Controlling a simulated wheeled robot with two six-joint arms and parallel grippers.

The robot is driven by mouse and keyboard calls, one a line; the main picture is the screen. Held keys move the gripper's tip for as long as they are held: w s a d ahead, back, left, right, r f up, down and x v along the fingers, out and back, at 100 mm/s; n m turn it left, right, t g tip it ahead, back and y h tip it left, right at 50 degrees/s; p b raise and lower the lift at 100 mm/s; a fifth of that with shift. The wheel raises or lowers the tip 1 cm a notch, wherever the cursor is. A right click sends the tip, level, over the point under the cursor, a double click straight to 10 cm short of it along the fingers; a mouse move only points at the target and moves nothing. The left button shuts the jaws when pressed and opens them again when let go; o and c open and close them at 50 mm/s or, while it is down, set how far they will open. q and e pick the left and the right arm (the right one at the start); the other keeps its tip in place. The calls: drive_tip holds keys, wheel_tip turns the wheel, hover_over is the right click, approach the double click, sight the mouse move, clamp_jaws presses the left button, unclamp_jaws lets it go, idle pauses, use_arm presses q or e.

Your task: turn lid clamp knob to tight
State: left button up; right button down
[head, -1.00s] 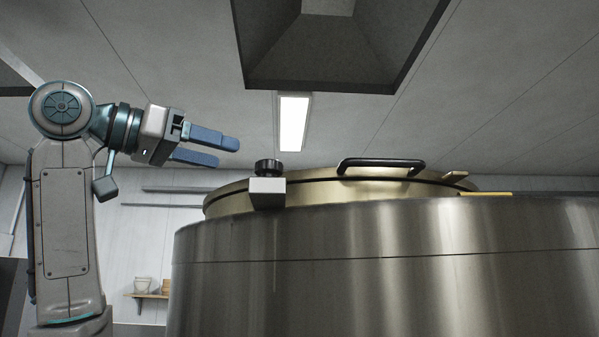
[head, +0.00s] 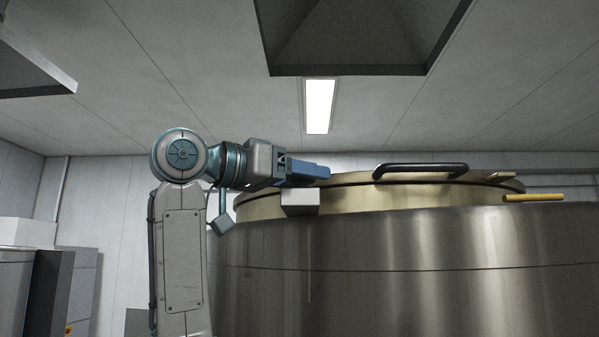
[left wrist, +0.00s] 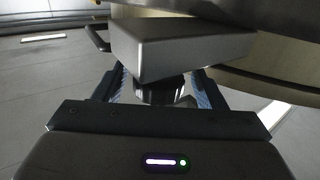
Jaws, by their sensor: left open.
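The lid clamp is a pale grey block (head: 300,203) at the left rim of a large steel vessel (head: 400,262) with a brass-coloured lid (head: 350,198). My left gripper (head: 308,172), with blue fingers, is just above the block and hides the knob in the head view. In the left wrist view the dark round knob (left wrist: 163,90) sits against the clamp block (left wrist: 180,48), between the two fingers of my open left gripper (left wrist: 160,88). I cannot tell whether either finger touches it. The knob's tight mark is not visible. My right gripper is not in view.
A black lid handle (head: 420,170) stands up from the lid to the right of my gripper. A yellow bar (head: 533,198) lies at the right rim. A dark hood (head: 360,40) hangs overhead. Grey cabinets (head: 50,285) stand at the far left.

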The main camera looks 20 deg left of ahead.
use_arm(q)
drive_tip(key=c, duration=1)
drive_tip(key=shift+m+g+h, duration=0.8)
drive_tip(key=shift+g+h, duration=0.1)
drive_tip(key=o, duration=1)
